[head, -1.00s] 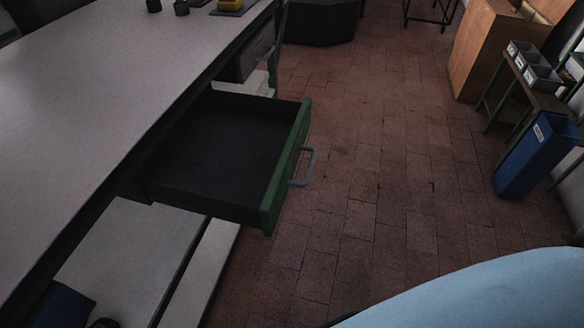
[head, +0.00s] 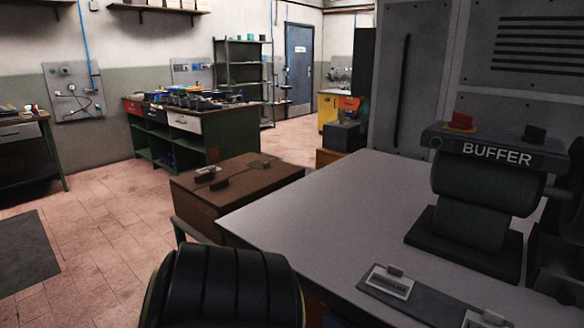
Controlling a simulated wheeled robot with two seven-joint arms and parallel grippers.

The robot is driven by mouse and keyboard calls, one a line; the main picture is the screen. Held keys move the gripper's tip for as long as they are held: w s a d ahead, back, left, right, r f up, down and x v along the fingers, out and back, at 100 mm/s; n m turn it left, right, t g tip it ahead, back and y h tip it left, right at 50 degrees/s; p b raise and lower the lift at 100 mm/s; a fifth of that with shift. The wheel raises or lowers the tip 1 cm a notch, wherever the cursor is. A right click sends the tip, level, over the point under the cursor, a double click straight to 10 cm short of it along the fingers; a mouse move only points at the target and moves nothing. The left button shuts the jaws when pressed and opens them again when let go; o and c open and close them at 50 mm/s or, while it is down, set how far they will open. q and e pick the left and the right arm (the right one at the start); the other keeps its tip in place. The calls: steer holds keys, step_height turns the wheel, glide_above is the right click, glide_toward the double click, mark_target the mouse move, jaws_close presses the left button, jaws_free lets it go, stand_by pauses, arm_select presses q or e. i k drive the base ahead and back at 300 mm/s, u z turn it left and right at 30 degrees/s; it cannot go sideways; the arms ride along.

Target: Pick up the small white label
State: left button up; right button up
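I cannot make out for certain which item is the small white label. A small pale plate with dark print (head: 389,283) sits on a dark strip (head: 420,300) at the bench's front edge. A second pale plate (head: 484,318) is partly cut off by the bottom edge of the picture. A small whitish item (head: 208,171) lies on top of the brown box. Neither of my grippers is in view.
A grey bench (head: 330,200) fills the right, bearing a dark machine marked BUFFER (head: 485,190). A black ribbed, rounded form (head: 225,285) blocks the bottom middle. A brown box (head: 235,190) stands left of the bench. Open tiled floor (head: 110,235) lies left.

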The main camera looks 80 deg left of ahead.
mark_target(214, 169)
steer(key=u, duration=3.2)
steer(key=k, duration=0.4)
steer(key=u, duration=1.2)
steer(key=i, duration=1.85)
steer(key=z, duration=0.7)
